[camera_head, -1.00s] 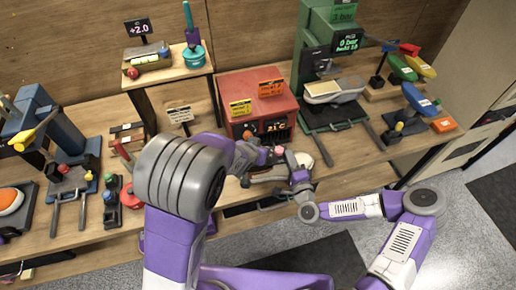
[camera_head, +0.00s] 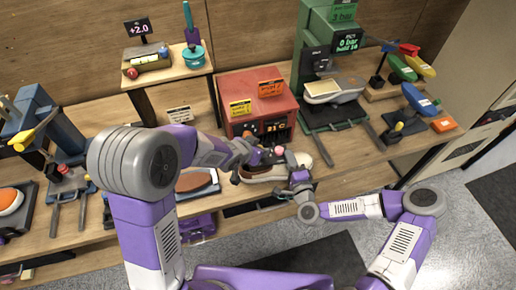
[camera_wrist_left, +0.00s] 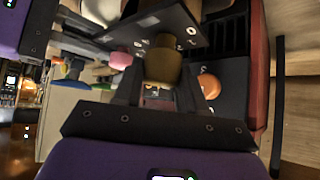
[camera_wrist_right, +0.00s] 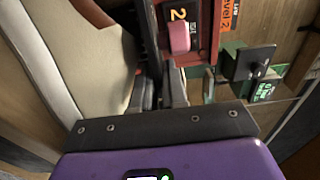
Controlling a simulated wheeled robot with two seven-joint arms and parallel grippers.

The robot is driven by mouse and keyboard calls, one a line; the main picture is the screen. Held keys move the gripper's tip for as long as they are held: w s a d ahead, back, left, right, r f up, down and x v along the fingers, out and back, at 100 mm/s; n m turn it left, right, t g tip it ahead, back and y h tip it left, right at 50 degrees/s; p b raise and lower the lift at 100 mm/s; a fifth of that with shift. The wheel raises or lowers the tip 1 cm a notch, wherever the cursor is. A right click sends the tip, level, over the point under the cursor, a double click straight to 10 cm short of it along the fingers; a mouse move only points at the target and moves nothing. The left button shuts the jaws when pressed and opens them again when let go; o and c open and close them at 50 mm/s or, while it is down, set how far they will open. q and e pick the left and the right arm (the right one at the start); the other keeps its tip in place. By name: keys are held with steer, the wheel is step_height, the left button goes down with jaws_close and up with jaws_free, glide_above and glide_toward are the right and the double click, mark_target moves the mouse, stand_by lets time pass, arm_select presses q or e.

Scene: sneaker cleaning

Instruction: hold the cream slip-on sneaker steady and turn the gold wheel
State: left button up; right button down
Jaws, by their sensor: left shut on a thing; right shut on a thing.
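The cream slip-on sneaker (camera_head: 263,173) lies before the red box in the head view, partly hidden by my grippers. It fills the left of the right wrist view (camera_wrist_right: 92,50). My right gripper (camera_head: 292,172) is shut on its edge at the right side. The gold wheel (camera_wrist_left: 163,62) shows as a dull gold knob on the front of a dark panel in the left wrist view. My left gripper (camera_wrist_left: 155,90) is shut on it. In the head view my left gripper (camera_head: 250,154) is at the box front, and the wheel is too covered to make out.
The red box (camera_head: 258,95) carries yellow and orange tags. A pink knob (camera_wrist_left: 120,60) and an orange knob (camera_wrist_left: 208,86) flank the wheel closely. A green machine (camera_head: 321,50) with another pale shoe (camera_head: 335,91) stands to the right. A brown-topped shoe (camera_head: 197,181) lies to the left.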

arm_select(q)
steer(key=shift+s+f, duration=0.15)
steer(key=shift+f, duration=0.05)
steer(key=o, duration=1)
steer(key=shift+r, duration=0.1)
steer(key=shift+r, duration=0.1)
steer(key=shift+r, duration=0.15)
steer(key=v, duration=1.1)
steer(key=shift+s+a+r, duration=0.15)
steer(key=shift+s+a, duration=0.1)
arm_select(e)
steer(key=c, duration=1.1)
jaws_free()
steer(key=shift+c, duration=0.2)
steer(key=shift+o, duration=0.3)
